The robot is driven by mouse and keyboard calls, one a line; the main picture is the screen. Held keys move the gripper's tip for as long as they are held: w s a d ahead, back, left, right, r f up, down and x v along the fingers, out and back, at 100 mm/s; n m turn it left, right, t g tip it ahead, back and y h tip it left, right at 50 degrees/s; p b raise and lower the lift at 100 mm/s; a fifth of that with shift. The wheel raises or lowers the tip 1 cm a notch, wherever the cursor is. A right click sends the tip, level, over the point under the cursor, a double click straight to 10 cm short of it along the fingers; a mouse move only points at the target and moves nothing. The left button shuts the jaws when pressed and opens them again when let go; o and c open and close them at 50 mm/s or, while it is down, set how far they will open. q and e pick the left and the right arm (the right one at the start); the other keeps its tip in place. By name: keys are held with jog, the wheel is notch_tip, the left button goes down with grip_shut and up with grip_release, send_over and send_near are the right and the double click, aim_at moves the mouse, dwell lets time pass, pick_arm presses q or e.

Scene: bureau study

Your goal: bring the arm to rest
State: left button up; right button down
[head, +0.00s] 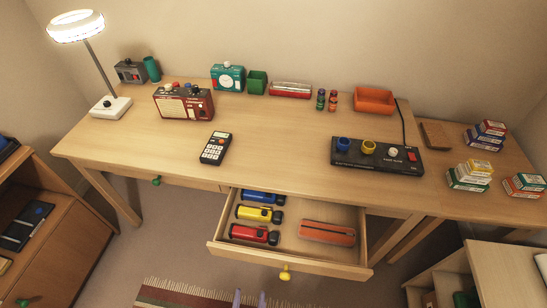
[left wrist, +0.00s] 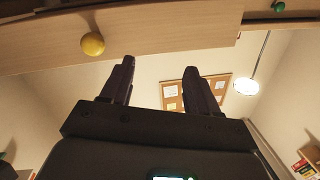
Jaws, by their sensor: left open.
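My left gripper (head: 250,299) shows only as two fingertips at the bottom edge of the head view, below the front of the open drawer. In the left wrist view its two dark fingers (left wrist: 160,80) stand apart with nothing between them. The wooden drawer front with its yellow knob (left wrist: 93,44) shows beyond and above the fingers there, apart from them. The rest of the left arm is out of the head view. My right gripper is in neither view.
The open drawer (head: 225,255) juts out from the desk (head: 110,142), holding several blue, yellow and red items and an orange case (head: 326,232). A black control panel (head: 375,156) and a calculator (head: 215,148) lie on the desk. A striped rug (head: 180,294) lies below.

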pick_arm(q)
jog(key=w+a+r+n+g, duration=0.1)
jog(key=w+a+r+g, duration=0.15)
jog(key=a, duration=0.35)
jog(key=w+a+r+n+g, duration=0.1)
jog(key=w+a+r+g, duration=0.1)
jog(key=a+g, duration=0.3)
jog(key=s+a+g, duration=0.5)
jog(key=s+g, duration=0.2)
jog(key=s, duration=0.4)
notch_tip(320, 180, up, 30)
jog(key=p, duration=2.9)
notch_tip(320, 180, down, 47)
jog(key=b, duration=4.7)
jog(key=shift+s+d+y, duration=0.25)
jog(key=shift+y, duration=0.15)
